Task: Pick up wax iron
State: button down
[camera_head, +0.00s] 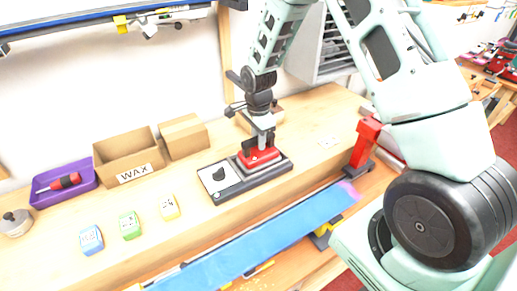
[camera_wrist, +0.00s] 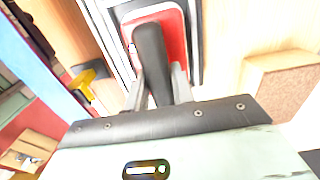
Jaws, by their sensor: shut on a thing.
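The wax iron (camera_head: 260,161) has a red body and a black handle. It sits on a dark base unit (camera_head: 226,184) with a dial on a light panel, near the middle of the bench. My gripper (camera_head: 262,140) comes down from above and is shut on the iron's handle. In the wrist view the black handle of the wax iron (camera_wrist: 151,52) lies between the fingers of my gripper (camera_wrist: 160,88), with the red body beyond it. The iron's underside is hidden, so I cannot tell whether it touches the base.
A cardboard box marked WAX (camera_head: 128,157), a closed carton (camera_head: 184,137) and a purple tray (camera_head: 66,181) with a screwdriver stand left. Blue (camera_head: 91,240), green (camera_head: 130,225) and yellow (camera_head: 169,207) blocks lie in front. A red clamp (camera_head: 365,142) stands right. A long blue ski (camera_head: 265,243) runs along the front.

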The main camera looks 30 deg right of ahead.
jog(key=shift+r, duration=0.15)
notch_tip(320, 180, up, 10)
jog(key=b, duration=0.3)
jog(key=c, duration=2)
grip_release()
jog(key=shift+c, duration=0.3)
jog(key=shift+d, duration=0.1)
